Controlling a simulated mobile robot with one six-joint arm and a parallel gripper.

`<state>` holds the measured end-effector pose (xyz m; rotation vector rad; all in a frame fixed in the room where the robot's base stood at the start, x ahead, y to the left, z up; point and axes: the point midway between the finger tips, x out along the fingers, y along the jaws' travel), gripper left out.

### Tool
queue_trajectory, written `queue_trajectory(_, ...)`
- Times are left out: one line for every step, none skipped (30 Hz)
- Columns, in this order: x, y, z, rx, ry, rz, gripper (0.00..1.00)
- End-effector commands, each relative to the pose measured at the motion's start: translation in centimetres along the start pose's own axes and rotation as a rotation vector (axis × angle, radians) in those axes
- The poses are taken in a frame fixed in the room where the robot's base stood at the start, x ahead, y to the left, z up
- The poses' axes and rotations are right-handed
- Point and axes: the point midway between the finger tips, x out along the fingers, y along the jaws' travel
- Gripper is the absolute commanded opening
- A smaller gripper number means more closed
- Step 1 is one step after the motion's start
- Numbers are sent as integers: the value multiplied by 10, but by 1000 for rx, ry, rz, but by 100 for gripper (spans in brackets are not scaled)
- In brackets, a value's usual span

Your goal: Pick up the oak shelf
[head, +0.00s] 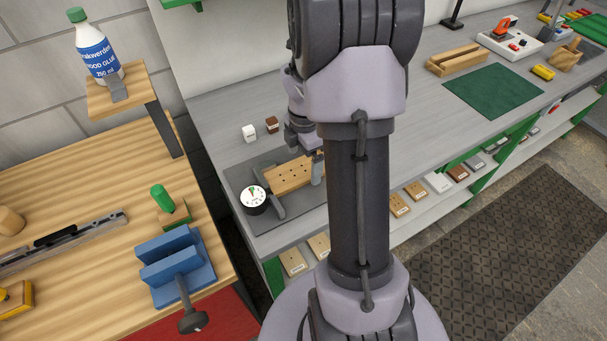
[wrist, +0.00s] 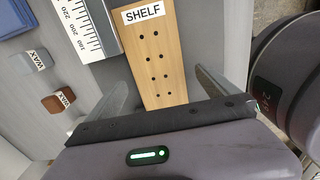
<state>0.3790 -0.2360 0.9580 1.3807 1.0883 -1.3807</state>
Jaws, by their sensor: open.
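The oak shelf (wrist: 167,72) is a light wooden board with two rows of dark holes and a white "SHELF" label. In the wrist view it runs up from between my fingers. In the head view the shelf (head: 287,176) lies over a dark grey mat (head: 240,178) at the bench's near left end. My gripper (wrist: 164,92) is open, with one finger on each side of the shelf and a visible gap on both sides. In the head view my gripper (head: 297,188) is partly hidden by my arm.
A round gauge (head: 254,200) stands close to the shelf's left end. A white block (head: 249,133) and a brown block (head: 271,124) sit behind it. A ruler scale (wrist: 84,27) lies beside the shelf. A green mat (head: 493,90) lies farther right.

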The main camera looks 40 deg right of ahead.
Motion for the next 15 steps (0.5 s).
queue_trajectory(15, 0, -1, 0, 1, -2, 98)
queue_trajectory(18, 0, -1, 1, 1, -2, 98)
queue_trajectory(20, 0, -1, 1, 1, -1, 98)
queue_trajectory(19, 0, -1, 0, 0, 0, 98)
queue_trajectory(18, 0, -1, 0, 0, 0, 98)
queue_trajectory(17, 0, -1, 0, 0, 1, 98)
queue_trajectory(17, 0, -1, 0, 0, 0, 98)
queue_trajectory(17, 0, -1, 0, 0, 0, 98)
queue_trajectory(17, 0, -1, 0, 0, 0, 90)
queue_trajectory(17, 0, -1, 0, 0, 0, 84)
queue_trajectory(17, 0, -1, 0, 0, 0, 79)
queue_trajectory(16, 0, -1, 0, 0, 0, 71)
queue_trajectory(16, 0, -1, 0, 0, 0, 65)
queue_trajectory(16, 0, -1, 0, 0, 0, 59)
queue_trajectory(16, 0, -1, 0, 0, 0, 51)
